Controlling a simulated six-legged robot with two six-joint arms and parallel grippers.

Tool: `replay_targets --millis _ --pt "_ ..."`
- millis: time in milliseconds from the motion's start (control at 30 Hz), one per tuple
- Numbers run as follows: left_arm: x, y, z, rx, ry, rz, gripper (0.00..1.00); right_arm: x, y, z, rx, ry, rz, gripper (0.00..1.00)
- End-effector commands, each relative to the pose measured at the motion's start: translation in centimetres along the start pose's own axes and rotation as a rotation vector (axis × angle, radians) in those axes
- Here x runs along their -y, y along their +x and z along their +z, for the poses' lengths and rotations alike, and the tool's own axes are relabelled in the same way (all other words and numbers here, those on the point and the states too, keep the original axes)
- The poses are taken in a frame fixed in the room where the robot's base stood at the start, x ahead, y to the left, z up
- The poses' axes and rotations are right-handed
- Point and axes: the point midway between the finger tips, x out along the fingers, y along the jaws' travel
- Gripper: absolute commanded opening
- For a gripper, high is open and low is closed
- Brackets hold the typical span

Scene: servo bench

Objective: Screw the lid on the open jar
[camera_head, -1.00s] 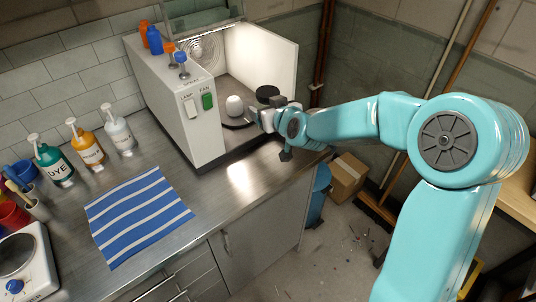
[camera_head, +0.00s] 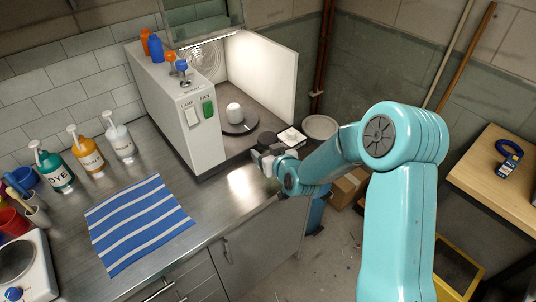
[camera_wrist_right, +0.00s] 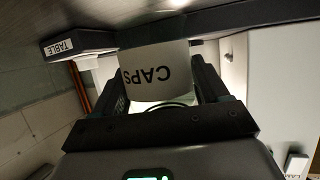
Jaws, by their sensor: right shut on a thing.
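My right gripper (camera_head: 268,158) is at the front of the open booth, over the right end of the bench. In the right wrist view its fingers (camera_wrist_right: 160,92) are shut on a pale labelled jar (camera_wrist_right: 155,72) reading CAPS. In the head view a dark round top (camera_head: 267,139) shows just above the gripper; I cannot tell whether it is a lid or an open mouth. A small white object (camera_head: 291,135) on a pale square base stands just right of it; I cannot tell what it is. My left gripper is out of view.
A white rounded object (camera_head: 234,112) sits on a dark disc (camera_head: 240,128) in the booth (camera_head: 203,135). A pale round plate (camera_head: 320,127) lies right of the gripper. Pump bottles (camera_head: 88,155) line the wall. A striped cloth (camera_head: 138,222) lies on the bench.

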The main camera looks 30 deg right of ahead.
Motion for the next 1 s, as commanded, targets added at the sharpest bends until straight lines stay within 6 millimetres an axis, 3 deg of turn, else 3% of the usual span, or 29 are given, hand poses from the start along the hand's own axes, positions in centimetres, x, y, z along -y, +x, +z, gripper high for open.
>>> replay_targets --millis 133,533,567,600,633,1000 --pt "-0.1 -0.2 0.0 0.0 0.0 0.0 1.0 0.0 0.6 1.3 -0.001 0.001 0.0 0.0" --pt "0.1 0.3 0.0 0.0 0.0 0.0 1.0 0.0 0.7 1.7 -0.003 0.001 0.0 0.0" --pt "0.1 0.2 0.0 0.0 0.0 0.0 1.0 0.0 0.7 1.6 -0.002 0.001 0.0 0.8" --pt "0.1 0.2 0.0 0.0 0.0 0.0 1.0 0.0 0.7 1.6 -0.001 0.001 0.0 0.93" --pt "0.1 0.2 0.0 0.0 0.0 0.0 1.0 0.0 0.7 1.6 -0.001 0.001 0.0 0.99" --pt "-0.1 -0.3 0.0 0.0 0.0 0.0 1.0 0.0 0.3 1.2 -0.002 0.001 0.0 0.99"
